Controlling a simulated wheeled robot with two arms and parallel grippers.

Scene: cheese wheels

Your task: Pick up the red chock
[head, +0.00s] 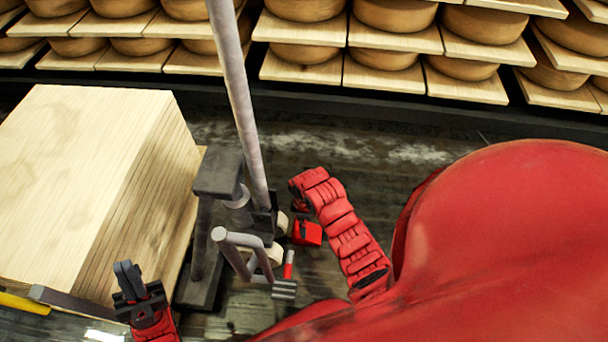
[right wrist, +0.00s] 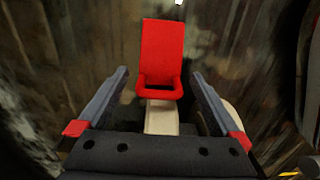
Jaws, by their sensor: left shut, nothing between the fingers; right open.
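The red chock (head: 307,233) is on the dark floor beside a pale wheel of the grey wheeled lifter, just below my right forearm. In the right wrist view the chock (right wrist: 161,50) has a flat red face and a loop-like lower end. My right gripper (right wrist: 160,74) is open, with the chock ahead of it, between the lines of its fingers. I cannot tell whether they touch. In the head view the right fingers are hidden by my arm. My left gripper (head: 126,272) is shut and empty at the lower left, far from the chock.
The grey lifter (head: 216,176) with its tall pole stands left of the chock. A red-handled pedal (head: 288,266) is near it. A large stack of wooden boards (head: 75,180) fills the left. Shelves of cheese wheels (head: 395,15) line the back.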

